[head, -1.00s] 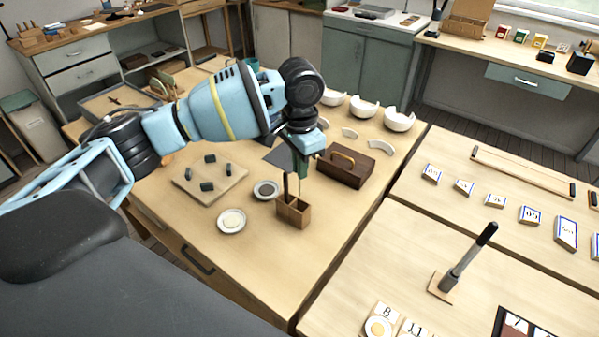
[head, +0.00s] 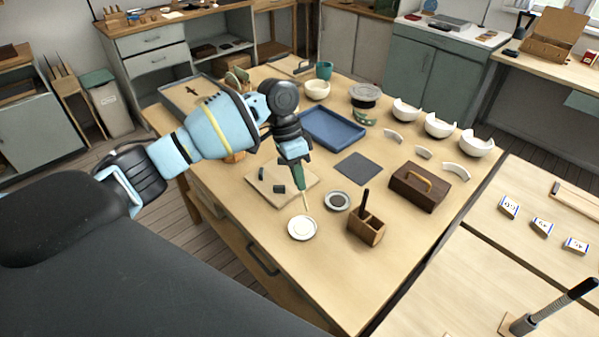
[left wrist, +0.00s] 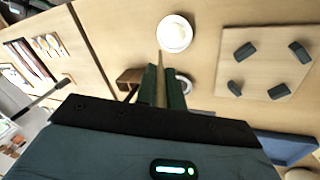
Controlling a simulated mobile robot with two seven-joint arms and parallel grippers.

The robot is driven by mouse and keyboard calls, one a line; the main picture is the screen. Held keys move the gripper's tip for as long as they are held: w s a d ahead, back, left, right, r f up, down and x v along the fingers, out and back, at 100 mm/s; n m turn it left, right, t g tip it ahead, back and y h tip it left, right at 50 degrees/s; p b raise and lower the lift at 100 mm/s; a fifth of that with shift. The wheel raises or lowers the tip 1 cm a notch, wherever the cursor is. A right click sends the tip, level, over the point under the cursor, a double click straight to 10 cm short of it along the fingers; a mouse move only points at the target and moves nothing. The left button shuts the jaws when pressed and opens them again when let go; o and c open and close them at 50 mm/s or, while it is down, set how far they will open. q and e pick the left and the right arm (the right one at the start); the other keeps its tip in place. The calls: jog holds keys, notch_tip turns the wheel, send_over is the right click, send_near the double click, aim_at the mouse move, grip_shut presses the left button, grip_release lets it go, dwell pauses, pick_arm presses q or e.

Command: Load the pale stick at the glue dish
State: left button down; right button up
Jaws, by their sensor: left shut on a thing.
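My left gripper (head: 300,184) is shut on the pale stick (head: 306,203), which points down from the fingertips. The stick's tip is just above the far edge of the white dish with pale contents (head: 301,228); I cannot tell whether it touches. In the left wrist view the stick (left wrist: 159,58) reaches from between the green fingers (left wrist: 162,88) towards that dish (left wrist: 174,33). A second dish with dark contents (head: 337,201) is to the right. The wooden holder (head: 367,235) holds a dark stick (head: 364,200). My right gripper is out of view.
The table's front is clear.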

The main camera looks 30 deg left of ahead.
pick_arm(q)
jog(key=shift+s+a+f, duration=0.1)
jog(key=shift+s+a, duration=0.15)
jog(key=shift+a, duration=0.3)
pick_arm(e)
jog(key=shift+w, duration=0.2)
pick_arm(q)
jog(key=shift+f, duration=0.1)
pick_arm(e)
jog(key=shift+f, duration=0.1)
